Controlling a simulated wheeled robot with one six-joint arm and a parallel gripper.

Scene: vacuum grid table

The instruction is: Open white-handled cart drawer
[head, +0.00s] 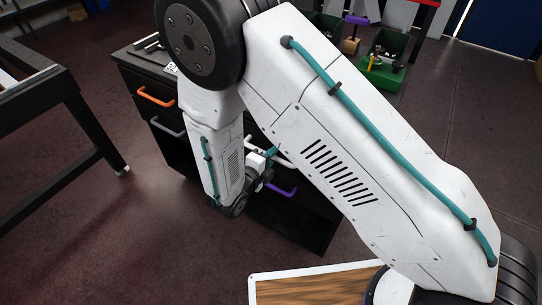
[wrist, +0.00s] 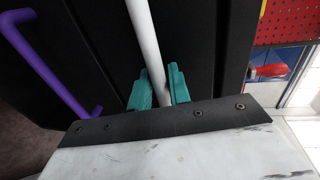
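The dark cart (head: 300,215) stands behind my arm in the head view. Its white handle (head: 281,158) shows partly beside my gripper (head: 268,160); my arm hides part of the drawer front. In the wrist view, the white handle (wrist: 143,25) runs down between the two teal fingers of my gripper (wrist: 160,92). The fingers lie close against both sides of the bar, and it looks gripped. The drawer seems flush with the black front, though much of it is hidden.
An orange handle (head: 157,97) and a grey handle (head: 167,128) are on the cart's left part. A purple handle (head: 281,190) is below the white one and also shows in the wrist view (wrist: 50,65). A table frame (head: 60,95) stands at left. Floor is clear between.

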